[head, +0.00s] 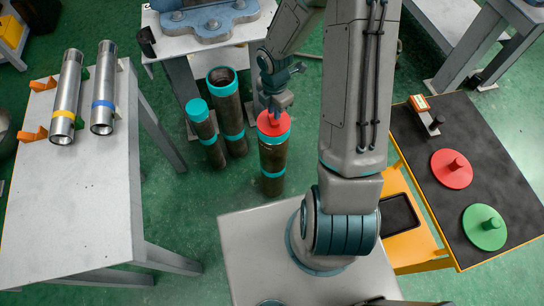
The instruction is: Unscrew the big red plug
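A red plug (273,125) sits on the top end of an upright dark pipe (272,160) with teal bands, standing on the green floor. My gripper (277,108) points down at the middle of this plug, and its fingertips are at or just above its top. The plug's knob is hidden by the fingers, so I cannot tell whether they grip it. A second red plug (452,169), a wide disc with a knob, lies on the black-topped table at the right, beside a similar green plug (484,227).
Two more upright pipes (225,100) (203,125) stand just left of the plugged one. A white table (70,200) at the left holds two silver pipes (66,95) (104,90). A small orange-and-grey device (424,113) lies on the black table (485,150).

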